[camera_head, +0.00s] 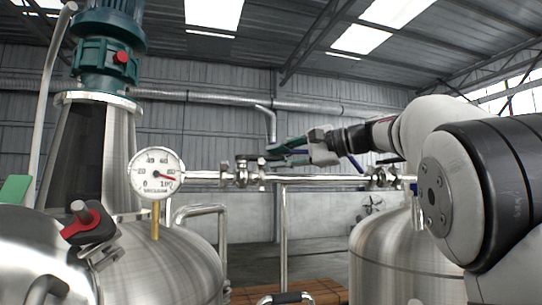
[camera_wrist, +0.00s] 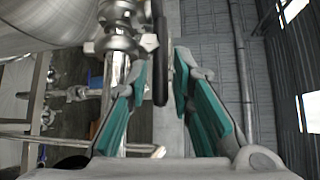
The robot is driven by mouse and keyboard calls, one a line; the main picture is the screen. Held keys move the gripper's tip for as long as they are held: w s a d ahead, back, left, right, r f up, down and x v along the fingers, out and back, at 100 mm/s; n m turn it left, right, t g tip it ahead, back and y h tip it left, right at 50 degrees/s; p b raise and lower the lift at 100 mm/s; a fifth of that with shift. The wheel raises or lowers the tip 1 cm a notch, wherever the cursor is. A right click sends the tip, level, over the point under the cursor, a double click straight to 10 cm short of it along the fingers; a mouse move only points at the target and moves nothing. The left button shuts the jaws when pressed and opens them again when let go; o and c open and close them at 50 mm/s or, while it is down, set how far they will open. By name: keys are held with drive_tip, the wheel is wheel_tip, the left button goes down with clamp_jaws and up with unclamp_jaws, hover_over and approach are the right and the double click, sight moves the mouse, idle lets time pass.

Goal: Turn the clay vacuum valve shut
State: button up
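A steel valve (camera_head: 243,174) sits on the horizontal pipe right of the vacuum gauge (camera_head: 157,172). Its dark lever handle (camera_head: 250,158) lies along the top, roughly in line with the pipe. The valve body also shows at the top of the wrist view (camera_wrist: 118,22), with the black handle (camera_wrist: 160,55) seen as a long bar. My gripper (camera_head: 272,152) is beside this valve, coming from the right. In the wrist view its green-padded fingers (camera_wrist: 153,85) are open, and the handle's end lies between them with gaps on both sides. I cannot read any clay label.
A second valve (camera_head: 378,177) sits farther right on the same pipe, partly behind my arm. A steel tank (camera_head: 165,265) with a red-and-black clamp (camera_head: 88,222) stands at left; another tank (camera_head: 375,260) stands at right. A vertical post (camera_head: 283,230) supports the pipe.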

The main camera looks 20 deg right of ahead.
sight(265, 158)
drive_tip(key=shift+x, duration=1.4)
clamp_jaws()
